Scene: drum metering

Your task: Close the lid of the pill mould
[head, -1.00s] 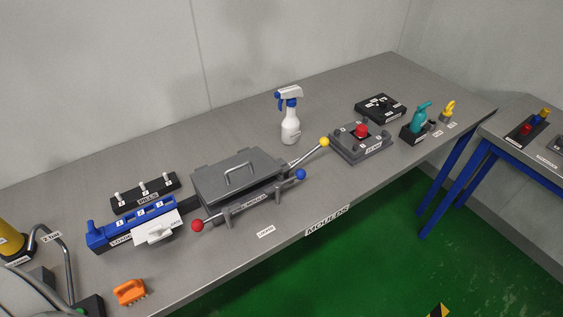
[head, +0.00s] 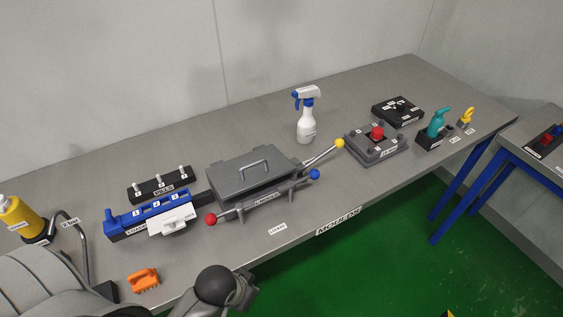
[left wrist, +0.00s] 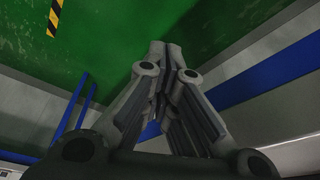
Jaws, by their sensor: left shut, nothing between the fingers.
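A grey mould with a flat lid (head: 234,181) and a bar handle (head: 254,169) stands mid-bench; its label is too small to read. The lid lies over the base, and I cannot tell whether it is fully down. Levers with a red ball (head: 211,219), a blue ball (head: 315,174) and a yellow ball (head: 339,143) stick out around it. A black block (head: 160,187) labelled PILLS stands behind left. My left arm enters at the bottom left of the head view. My left gripper (left wrist: 165,52) is shut and empty in the left wrist view, above green floor. My right gripper is not in view.
A blue device (head: 150,214) with a white tray sits left of the mould. An orange object (head: 144,280) lies near the front edge. A spray bottle (head: 306,118) stands behind right. A grey box with a red knob (head: 377,134) stands further right.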

